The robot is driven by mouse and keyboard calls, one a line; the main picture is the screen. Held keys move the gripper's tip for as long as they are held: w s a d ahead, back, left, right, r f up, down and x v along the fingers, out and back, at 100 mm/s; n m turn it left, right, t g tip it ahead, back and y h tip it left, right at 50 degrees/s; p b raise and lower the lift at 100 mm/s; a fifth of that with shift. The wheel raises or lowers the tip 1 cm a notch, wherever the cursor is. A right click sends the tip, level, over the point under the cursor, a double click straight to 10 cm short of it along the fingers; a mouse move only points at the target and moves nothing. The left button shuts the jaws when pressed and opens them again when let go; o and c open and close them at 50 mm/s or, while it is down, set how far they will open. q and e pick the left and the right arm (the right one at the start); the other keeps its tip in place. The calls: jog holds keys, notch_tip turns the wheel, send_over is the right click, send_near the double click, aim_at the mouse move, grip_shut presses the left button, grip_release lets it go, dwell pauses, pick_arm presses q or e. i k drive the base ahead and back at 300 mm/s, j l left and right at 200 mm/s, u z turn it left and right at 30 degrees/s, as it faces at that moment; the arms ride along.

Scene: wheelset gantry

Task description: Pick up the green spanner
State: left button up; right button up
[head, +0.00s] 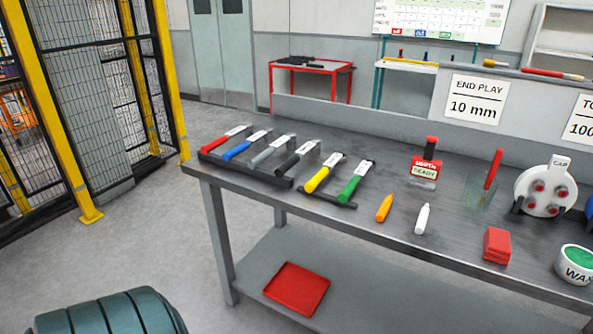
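The green spanner (351,188) lies at the right end of a row of coloured spanners on the grey workbench (400,236). Its green handle points toward the front of the bench, and a white label sits at its far end. It rests across a dark holder (328,199), with the yellow spanner (318,180) close on its left. Neither of my grippers is in view.
Black (290,166), grey, blue and red (222,140) spanners lie further left. An orange marker (384,208) and a white one (422,219) lie right of the green spanner. A red block (496,245) and wax tub (574,264) stand further right. Yellow-posted fencing (55,110) stands left.

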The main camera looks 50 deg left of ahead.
aim_at(366, 165)
jog(key=u, duration=1.05)
